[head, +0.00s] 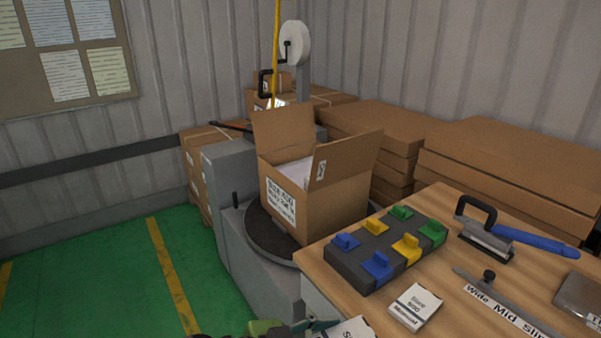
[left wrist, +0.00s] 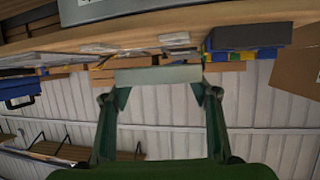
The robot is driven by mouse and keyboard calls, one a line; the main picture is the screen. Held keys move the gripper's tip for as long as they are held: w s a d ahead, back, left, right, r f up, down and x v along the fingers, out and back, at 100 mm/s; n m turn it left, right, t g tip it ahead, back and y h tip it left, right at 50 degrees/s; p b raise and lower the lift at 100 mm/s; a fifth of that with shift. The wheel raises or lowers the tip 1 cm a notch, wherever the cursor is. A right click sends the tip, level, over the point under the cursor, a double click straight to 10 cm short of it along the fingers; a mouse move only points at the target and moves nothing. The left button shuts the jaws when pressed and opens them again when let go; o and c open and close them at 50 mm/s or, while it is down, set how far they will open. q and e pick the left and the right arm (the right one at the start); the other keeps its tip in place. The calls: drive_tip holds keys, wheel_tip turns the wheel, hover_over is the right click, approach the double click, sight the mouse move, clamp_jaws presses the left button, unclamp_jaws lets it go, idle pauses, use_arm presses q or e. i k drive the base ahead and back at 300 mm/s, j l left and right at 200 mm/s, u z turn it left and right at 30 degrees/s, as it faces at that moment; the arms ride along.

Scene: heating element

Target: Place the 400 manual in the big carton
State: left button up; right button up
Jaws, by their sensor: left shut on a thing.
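The big carton (head: 340,203) stands upright with flaps open on a dark round turntable; something pale shows inside it. My left gripper (head: 318,325), green, is at the bottom edge of the head view, in front of the carton and well apart from it. It is shut on a white manual (head: 352,330), cut off by the frame, so its number cannot be read. In the left wrist view the manual (left wrist: 158,75) is a pale flat strip between the fingertips (left wrist: 160,92). My right gripper is not in view.
The wooden table (head: 340,297) holds a button box (head: 375,262), another manual (head: 415,306) seemingly marked 500, a blue-handled tool (head: 520,236) and a label strip (head: 505,305). Flat cartons (head: 510,165) are stacked behind. The green floor at left is clear.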

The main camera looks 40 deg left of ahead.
sight(295, 175)
drive_tip(key=i+j+z, duration=0.1)
drive_tip(key=j, duration=0.55)
drive_tip(key=i+j+z, duration=0.1)
drive_tip(key=j, duration=0.5)
drive_tip(key=i+j, duration=0.1)
drive_tip(key=j, duration=0.55)
drive_tip(key=i+j+z, duration=0.15)
drive_tip(key=j, duration=0.5)
drive_tip(key=i+j, duration=0.25)
drive_tip(key=i+j+z, duration=0.1)
drive_tip(key=j, duration=0.25)
drive_tip(key=i, duration=0.1)
